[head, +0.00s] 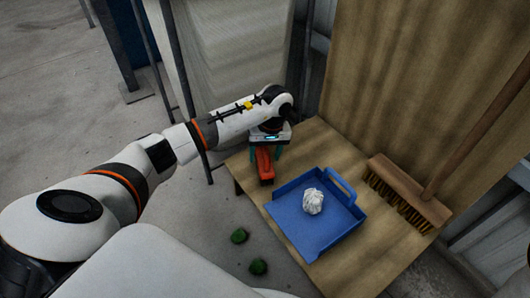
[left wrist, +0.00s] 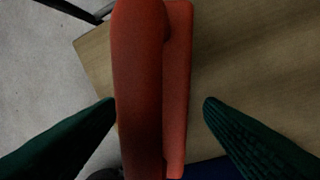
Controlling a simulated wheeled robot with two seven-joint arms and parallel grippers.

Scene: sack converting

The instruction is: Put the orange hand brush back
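The orange hand brush (head: 265,168) is at the left end of the wooden table, beside the blue dustpan. In the left wrist view the brush (left wrist: 150,90) runs lengthwise between my fingers. My left gripper (head: 266,154) is over the brush, with a dark green finger on each side. The fingers are open: the right one stands clear of the brush, and the left one is close to its edge; I cannot tell whether it touches. The brush's far end is hidden under the gripper in the head view. My right gripper is not in view.
The blue dustpan (head: 290,211) holds a crumpled white ball (head: 313,201). A broom (head: 410,190) stands on the table's right side against a wooden board (head: 400,80). Two green lumps (head: 239,236) lie on the floor in front. A large pale stack (head: 235,50) stands behind my arm.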

